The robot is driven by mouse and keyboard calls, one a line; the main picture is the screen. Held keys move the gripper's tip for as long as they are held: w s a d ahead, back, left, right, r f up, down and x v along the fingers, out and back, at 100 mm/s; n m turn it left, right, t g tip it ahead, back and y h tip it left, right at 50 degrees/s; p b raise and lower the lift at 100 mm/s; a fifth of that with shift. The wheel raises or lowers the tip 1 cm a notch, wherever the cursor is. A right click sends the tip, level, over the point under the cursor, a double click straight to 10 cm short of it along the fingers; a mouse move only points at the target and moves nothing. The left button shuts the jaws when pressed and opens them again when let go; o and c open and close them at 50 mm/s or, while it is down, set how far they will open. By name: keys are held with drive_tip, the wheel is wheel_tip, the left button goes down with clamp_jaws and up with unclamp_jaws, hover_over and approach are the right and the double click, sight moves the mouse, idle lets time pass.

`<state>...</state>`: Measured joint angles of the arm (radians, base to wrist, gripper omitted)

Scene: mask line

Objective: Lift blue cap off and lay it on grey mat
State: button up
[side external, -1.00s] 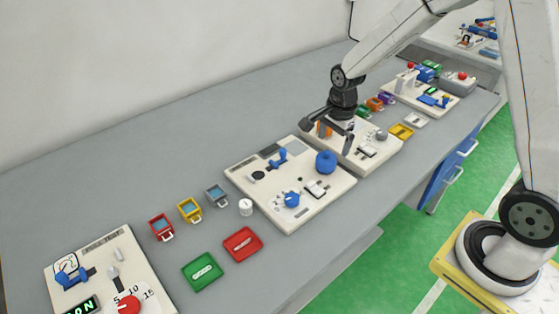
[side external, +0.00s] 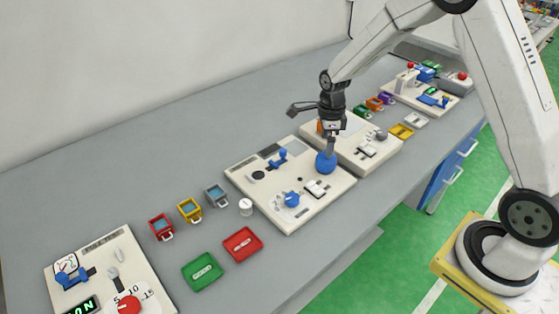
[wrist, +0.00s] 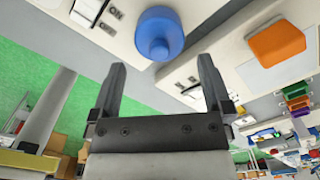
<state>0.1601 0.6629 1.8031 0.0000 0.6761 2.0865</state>
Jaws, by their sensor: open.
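The blue cap (side external: 326,166) is a round knobbed piece near the right corner of the white panel (side external: 247,177). It also shows in the wrist view (wrist: 159,28), ahead of the fingertips. My gripper (side external: 329,149) is above the cap in the side view, with a finger overlapping its top edge; I cannot tell whether they touch. In the wrist view, the two dark fingers of my gripper (wrist: 162,64) are spread with nothing between them. A dark grey patch (side external: 268,151) at the panel's back edge may be the grey mat.
The panel also carries a blue lever (side external: 278,158) and a blue dial (side external: 292,199). An adjoining panel with an orange block (wrist: 276,44) is to the right. Red (side external: 242,245) and green (side external: 202,272) trays lie front left. The rear bench is clear.

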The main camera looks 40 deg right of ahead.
sight(324, 158)
drive_tip(key=shift+f, duration=0.6)
drive_tip(key=shift+f, duration=0.1)
drive_tip(key=shift+a+f, duration=0.1)
drive_tip(key=shift+f, duration=2.4)
drive_tip(key=c, duration=1)
drive_tip(key=shift+o, duration=0.2)
drive_tip(key=shift+r, duration=0.15)
